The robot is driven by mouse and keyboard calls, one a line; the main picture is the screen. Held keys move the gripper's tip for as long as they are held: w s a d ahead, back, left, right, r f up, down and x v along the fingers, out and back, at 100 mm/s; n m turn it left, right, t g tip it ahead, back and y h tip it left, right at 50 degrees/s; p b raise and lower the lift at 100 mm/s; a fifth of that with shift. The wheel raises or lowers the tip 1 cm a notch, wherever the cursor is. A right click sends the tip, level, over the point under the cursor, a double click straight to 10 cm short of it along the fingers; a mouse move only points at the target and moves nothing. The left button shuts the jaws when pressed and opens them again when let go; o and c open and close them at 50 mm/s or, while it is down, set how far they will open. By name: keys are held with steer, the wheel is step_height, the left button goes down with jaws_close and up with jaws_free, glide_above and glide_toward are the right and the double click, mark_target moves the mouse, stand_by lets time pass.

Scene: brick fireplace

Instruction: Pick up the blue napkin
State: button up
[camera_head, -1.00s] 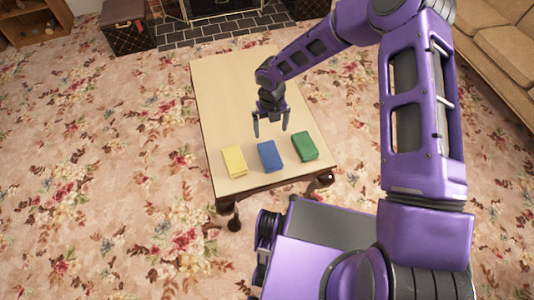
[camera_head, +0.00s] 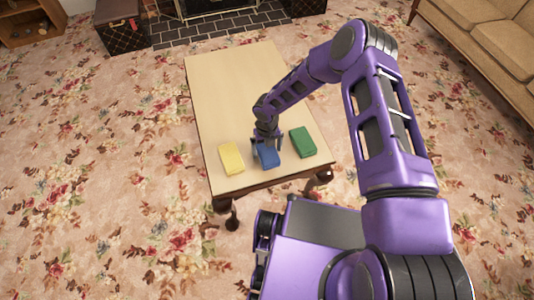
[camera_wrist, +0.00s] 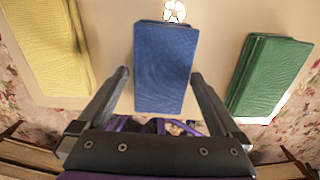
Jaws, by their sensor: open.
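The blue napkin (camera_head: 268,157) lies folded on the table (camera_head: 232,85) near its front edge, between two other napkins. It also shows in the wrist view (camera_wrist: 165,65), in the middle and between the fingers. My gripper (camera_head: 267,143) is low over the far end of the blue napkin, with a finger on either side. In the wrist view my gripper (camera_wrist: 160,75) is open, with a gap between each finger and the napkin. The fingers partly hide the napkin's far end in the head view.
A yellow napkin (camera_head: 231,158) lies to the left and a green napkin (camera_head: 303,142) to the right, both close by. The far part of the table is bare. A sofa (camera_head: 492,40) stands at the right and a dark chest (camera_head: 122,28) at the back left.

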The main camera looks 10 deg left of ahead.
steer(key=shift+f, duration=0.6)
steer(key=c, duration=1.1)
steer(key=shift+c, duration=0.2)
steer(key=shift+r, duration=0.1)
